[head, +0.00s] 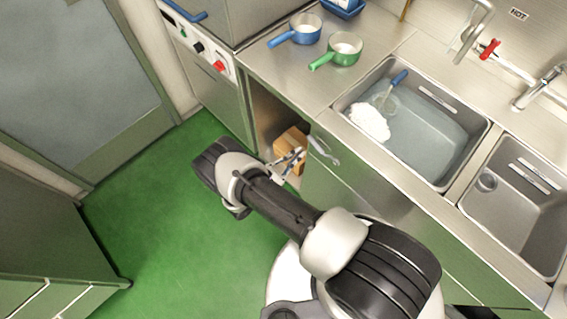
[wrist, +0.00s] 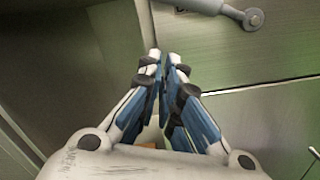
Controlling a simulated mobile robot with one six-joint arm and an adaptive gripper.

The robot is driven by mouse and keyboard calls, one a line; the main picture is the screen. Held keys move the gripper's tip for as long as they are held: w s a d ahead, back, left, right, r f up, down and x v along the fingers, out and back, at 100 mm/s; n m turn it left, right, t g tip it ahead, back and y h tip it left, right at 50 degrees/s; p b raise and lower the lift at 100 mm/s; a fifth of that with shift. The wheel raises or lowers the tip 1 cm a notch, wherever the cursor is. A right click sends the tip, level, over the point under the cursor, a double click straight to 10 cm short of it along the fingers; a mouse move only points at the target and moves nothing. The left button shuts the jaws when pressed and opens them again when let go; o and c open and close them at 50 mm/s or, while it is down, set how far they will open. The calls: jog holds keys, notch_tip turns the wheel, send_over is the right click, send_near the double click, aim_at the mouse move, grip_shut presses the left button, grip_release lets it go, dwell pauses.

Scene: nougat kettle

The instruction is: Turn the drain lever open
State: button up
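A grey lever (head: 323,151) sits on the cabinet front just below the counter edge, left of the filled sink; I take it to be the drain lever.
The sink (head: 440,140) holds water, white foam and a blue-handled tool (head: 398,77). An empty basin (head: 510,205) is to its right. Blue (head: 300,32) and green (head: 340,48) pans stand on the counter. A brown box (head: 291,141) is in the open bay behind my gripper. Green floor is clear.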

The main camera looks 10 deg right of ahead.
aim_at(323, 151)
jog(key=shift+d+r+p, duration=0.2)
jog(key=shift+d+r, duration=0.4)
jog(key=shift+r, duration=0.35)
jog(key=shift+d+r+p, duration=0.2)
jog(key=shift+d+r, duration=0.4)
jog(key=shift+r, duration=0.3)
grip_shut()
jog(key=shift+a, duration=0.15)
